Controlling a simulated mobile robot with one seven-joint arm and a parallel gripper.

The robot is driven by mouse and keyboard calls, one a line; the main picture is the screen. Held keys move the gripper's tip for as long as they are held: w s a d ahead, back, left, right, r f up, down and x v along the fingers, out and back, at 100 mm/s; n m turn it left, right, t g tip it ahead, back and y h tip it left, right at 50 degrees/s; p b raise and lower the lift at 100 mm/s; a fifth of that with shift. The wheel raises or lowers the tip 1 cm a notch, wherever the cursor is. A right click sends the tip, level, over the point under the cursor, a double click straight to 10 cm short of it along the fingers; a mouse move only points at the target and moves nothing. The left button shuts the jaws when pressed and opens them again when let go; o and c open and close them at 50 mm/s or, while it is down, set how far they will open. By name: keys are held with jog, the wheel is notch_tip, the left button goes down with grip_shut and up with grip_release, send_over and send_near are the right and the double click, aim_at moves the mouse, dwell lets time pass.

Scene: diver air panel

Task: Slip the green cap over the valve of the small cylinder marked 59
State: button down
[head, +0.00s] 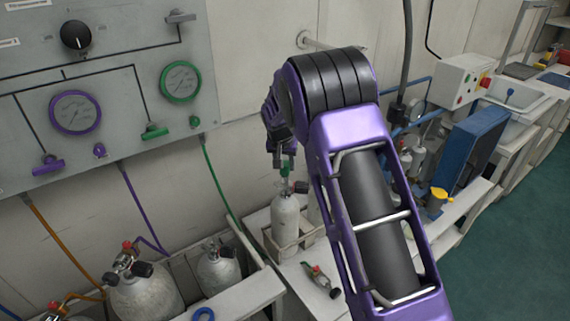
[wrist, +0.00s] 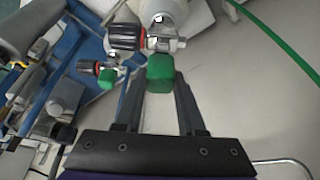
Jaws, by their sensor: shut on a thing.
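My gripper (head: 287,160) points down above a small white-grey cylinder (head: 285,218) that stands upright in a rack on the bench. It is shut on the green cap (wrist: 160,72), which sits between the two fingertips in the wrist view and shows as a green spot in the head view (head: 285,169). The cylinder's valve (wrist: 155,40), with a black knob and red ring, is right beside the cap in the wrist view. I cannot tell whether the cap touches or covers the valve outlet. No number 59 is legible on the cylinder.
A loose valve piece (head: 320,277) with a black knob lies on the bench in front of the cylinder. Larger cylinders (head: 146,295) stand at lower left. A gauge panel (head: 110,85) hangs on the wall, with a green hose (head: 222,185) running down. Blue equipment (head: 468,150) stands right.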

aim_at(285, 173)
jog(key=shift+f+b, duration=0.45)
jog(key=shift+f, duration=0.25)
jog(key=shift+f+b, duration=1.2)
jog(key=shift+b, duration=0.1)
dwell(1.3)
jog(key=shift+c, duration=2.1)
grip_release()
jog(key=p+v, duration=0.1)
jog(key=v, duration=1.6)
jog(key=shift+r, duration=0.2)
jog(key=shift+a, duration=0.1)
